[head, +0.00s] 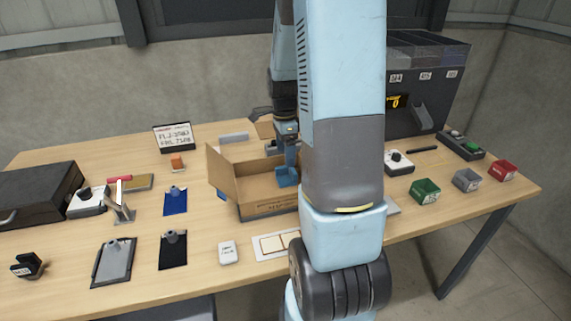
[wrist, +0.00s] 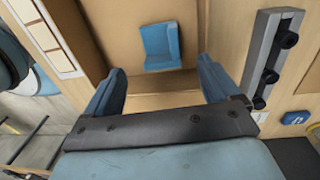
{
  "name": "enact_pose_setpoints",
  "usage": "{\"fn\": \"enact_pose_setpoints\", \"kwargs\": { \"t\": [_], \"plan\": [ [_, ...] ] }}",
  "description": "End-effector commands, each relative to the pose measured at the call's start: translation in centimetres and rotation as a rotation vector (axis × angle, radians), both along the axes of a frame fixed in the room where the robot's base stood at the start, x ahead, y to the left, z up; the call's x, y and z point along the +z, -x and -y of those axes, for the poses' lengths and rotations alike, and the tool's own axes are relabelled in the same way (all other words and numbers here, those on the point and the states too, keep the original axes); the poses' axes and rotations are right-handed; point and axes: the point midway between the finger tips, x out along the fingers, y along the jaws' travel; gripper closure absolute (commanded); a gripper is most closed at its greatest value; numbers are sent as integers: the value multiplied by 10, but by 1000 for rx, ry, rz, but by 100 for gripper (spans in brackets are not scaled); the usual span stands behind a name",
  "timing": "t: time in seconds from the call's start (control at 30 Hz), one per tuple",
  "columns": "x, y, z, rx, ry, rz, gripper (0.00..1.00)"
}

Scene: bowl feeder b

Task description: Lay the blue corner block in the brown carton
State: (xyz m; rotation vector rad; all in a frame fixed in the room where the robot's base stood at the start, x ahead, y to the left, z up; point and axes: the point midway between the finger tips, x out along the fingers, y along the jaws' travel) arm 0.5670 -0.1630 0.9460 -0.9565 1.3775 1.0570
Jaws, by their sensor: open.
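The blue corner block (wrist: 160,47) lies on the floor of the open brown carton (head: 262,202), clear of my fingers. The carton's inside (wrist: 138,16) surrounds the block in the wrist view. My gripper (wrist: 161,68) is open and empty, with its two blue fingers spread apart over the carton. In the head view my arm hides the carton's right part.
A grey bar with black knobs (wrist: 268,55) lies beside the carton. Green (head: 426,190), grey (head: 466,180) and red (head: 502,170) bins stand at the right. Blue (head: 175,201), grey and black plates lie at the left.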

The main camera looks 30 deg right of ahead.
Motion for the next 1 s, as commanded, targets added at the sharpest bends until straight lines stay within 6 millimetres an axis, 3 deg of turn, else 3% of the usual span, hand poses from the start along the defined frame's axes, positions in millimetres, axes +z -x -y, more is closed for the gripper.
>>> {"fn": "enact_pose_setpoints", "kwargs": {
  "t": [0.2,0.57,0.77,1.0],
  "plan": [
    [40,-3,0,1,1,3,11],
    [71,-3,-4,35,1,12,11],
    [108,12,-32,275,16,88,11],
    [157,45,-75,678,66,199,11]
  ]
}}
